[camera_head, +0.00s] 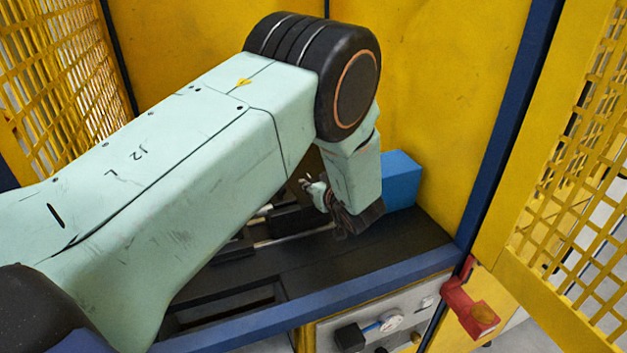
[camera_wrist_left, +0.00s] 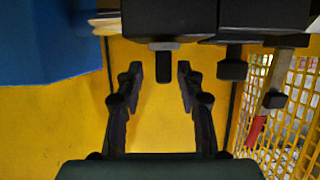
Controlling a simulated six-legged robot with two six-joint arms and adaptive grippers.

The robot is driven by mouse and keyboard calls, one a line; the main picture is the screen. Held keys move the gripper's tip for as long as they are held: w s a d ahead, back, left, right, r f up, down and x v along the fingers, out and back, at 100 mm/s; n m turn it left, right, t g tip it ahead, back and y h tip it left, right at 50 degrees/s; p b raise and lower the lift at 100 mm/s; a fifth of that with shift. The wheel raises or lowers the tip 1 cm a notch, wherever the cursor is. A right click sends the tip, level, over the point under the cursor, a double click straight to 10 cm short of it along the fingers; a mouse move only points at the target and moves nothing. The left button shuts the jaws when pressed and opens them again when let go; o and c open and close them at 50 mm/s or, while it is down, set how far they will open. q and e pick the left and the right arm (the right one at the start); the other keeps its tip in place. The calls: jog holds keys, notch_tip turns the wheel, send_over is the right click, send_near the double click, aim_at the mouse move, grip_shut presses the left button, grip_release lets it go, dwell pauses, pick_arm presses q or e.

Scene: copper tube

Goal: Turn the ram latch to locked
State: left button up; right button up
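My left gripper (camera_head: 314,190) is in front of the blue block, low inside the yellow enclosure, and is partly hidden by its own wrist. In the left wrist view its two fingers (camera_wrist_left: 160,75) are apart. A small black tab (camera_wrist_left: 163,66) sticks out from a black block (camera_wrist_left: 168,18) and shows between the fingertips, with a gap on both sides. I cannot tell from the frames whether this tab is the ram latch, nor how it is turned. My large arm hides much of the black machine bed (camera_head: 340,262). My right gripper is not in view.
A blue block (camera_head: 403,178) stands close behind the gripper. A second black block (camera_wrist_left: 262,25) with a tab is beside the first. Blue frame bars (camera_head: 330,308), mesh doors (camera_head: 580,180) and a red fitting (camera_head: 470,305) border the space. A panel with a gauge (camera_head: 391,320) is below.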

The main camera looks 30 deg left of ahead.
pick_arm(q)
jog(key=shift+w+a+f, duration=0.25)
jog(key=shift+a, duration=0.35)
jog(key=shift+w+a+f, duration=0.2)
jog(key=shift+w+a, duration=0.05)
jog(key=shift+a, duration=0.3)
jog(key=shift+d+r, duration=0.1)
jog(key=shift+d, duration=0.15)
jog(key=shift+w+d, duration=0.1)
jog(key=shift+c, duration=0.6)
jog(key=shift+a, duration=0.3)
jog(key=c, duration=0.6)
jog(key=shift+d, duration=0.1)
grip_shut()
